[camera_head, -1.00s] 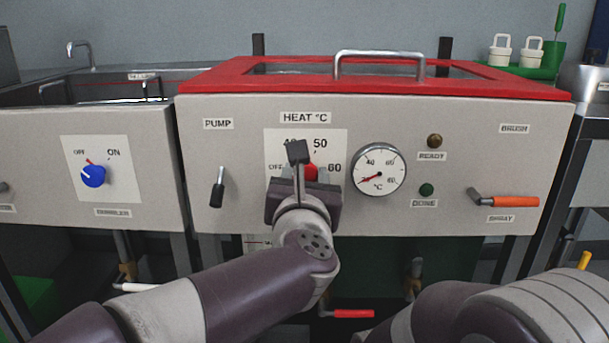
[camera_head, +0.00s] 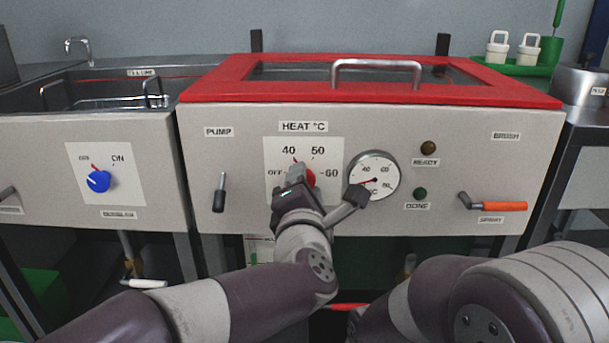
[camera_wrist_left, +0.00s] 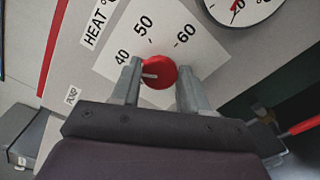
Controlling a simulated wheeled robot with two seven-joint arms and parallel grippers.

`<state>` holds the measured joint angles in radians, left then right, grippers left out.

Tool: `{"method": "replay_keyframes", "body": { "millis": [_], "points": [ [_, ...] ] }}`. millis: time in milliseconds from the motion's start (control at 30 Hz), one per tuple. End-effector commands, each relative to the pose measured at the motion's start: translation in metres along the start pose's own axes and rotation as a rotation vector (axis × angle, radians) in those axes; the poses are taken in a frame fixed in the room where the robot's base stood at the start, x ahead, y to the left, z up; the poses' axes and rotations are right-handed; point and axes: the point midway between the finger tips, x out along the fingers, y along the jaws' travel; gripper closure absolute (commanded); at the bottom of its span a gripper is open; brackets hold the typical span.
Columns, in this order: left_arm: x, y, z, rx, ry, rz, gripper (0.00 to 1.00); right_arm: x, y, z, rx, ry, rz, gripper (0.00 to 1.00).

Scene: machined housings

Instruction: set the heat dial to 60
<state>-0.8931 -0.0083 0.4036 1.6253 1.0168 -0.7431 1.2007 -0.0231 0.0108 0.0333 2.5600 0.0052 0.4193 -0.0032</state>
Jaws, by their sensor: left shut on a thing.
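The heat dial (camera_head: 309,178) is a red knob on a white plate (camera_head: 329,148) marked OFF, 40, 50 and 60. In the left wrist view the dial (camera_wrist_left: 159,72) has a white pointer line, which points near 40, slightly to the OFF side. My left gripper (camera_head: 300,178) is at the dial and partly covers it and the plate's lower part in the head view. In the left wrist view, the left gripper's fingers (camera_wrist_left: 158,80) are on either side of the knob, shut on it. My right gripper is out of view.
A round gauge (camera_head: 372,178) sits just right of the dial, close to my left wrist. A black pump lever (camera_head: 219,192) is to the left. An orange spray handle (camera_head: 498,206) is at the far right. A red-framed lid (camera_head: 466,91) with a metal handle lies above.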

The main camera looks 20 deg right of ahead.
Motion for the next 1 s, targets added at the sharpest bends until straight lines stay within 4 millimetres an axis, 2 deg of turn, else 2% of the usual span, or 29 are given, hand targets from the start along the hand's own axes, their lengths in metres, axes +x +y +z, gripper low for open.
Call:
{"method": "replay_keyframes", "body": {
  "millis": [33,1000],
  "points": [
    [0.000,0.002,0.002,0.043,0.001,-0.003,0.86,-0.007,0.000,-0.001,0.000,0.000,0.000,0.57],
    [0.000,0.000,0.000,0.964,-0.001,-0.004,0.86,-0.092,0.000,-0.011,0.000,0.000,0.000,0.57]
  ]
}}
